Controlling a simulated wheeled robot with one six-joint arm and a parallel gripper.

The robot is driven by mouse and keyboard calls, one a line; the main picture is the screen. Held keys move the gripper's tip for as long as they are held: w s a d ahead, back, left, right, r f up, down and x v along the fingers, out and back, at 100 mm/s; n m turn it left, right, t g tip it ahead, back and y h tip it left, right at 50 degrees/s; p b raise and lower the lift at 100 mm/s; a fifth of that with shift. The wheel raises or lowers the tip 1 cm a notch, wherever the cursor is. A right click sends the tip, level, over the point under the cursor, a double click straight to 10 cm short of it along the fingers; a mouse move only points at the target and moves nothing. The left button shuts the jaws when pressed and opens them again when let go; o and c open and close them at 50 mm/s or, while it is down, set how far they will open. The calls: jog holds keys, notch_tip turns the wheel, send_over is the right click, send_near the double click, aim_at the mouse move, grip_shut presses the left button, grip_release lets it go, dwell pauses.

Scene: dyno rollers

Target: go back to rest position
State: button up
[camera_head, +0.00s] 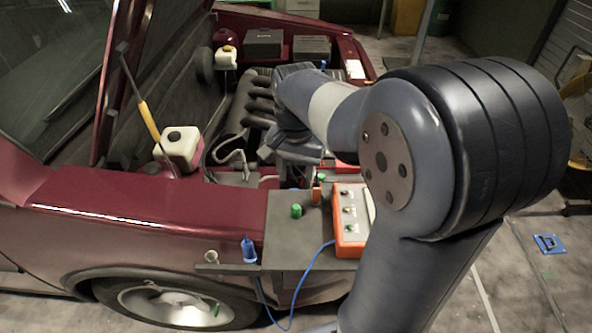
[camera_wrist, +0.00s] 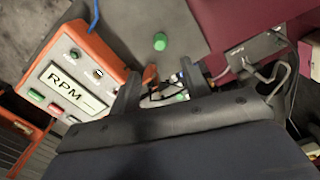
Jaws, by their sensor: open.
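My arm reaches from the right side of the head view over the open engine bay of a dark red car (camera_head: 140,215). My gripper (camera_wrist: 157,84) is open, with its two dark fingers apart in the wrist view. Small parts and a bit of wiring show between and beyond the fingers; I cannot tell whether anything there touches them. An orange box marked RPM (camera_wrist: 75,88) lies left of the fingers in the wrist view. It also shows beside my arm in the head view (camera_head: 346,240). In the head view the fingertips are mostly hidden.
A grey plate (camera_head: 285,240) on the fender bears a green knob (camera_head: 297,211). A blue plug (camera_head: 249,250) with a blue cable stands at its left. A white reservoir (camera_head: 181,148) and a yellow-handled rod (camera_head: 149,119) are near the fender. Open floor lies at the right.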

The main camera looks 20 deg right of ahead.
aim_at(296, 207)
jog(key=shift+r, duration=0.2)
notch_tip(296, 207, down, 13)
jog(key=shift+r, duration=0.2)
notch_tip(296, 207, up, 2)
jog(key=shift+r, duration=0.7)
jog(key=shift+f, duration=0.1)
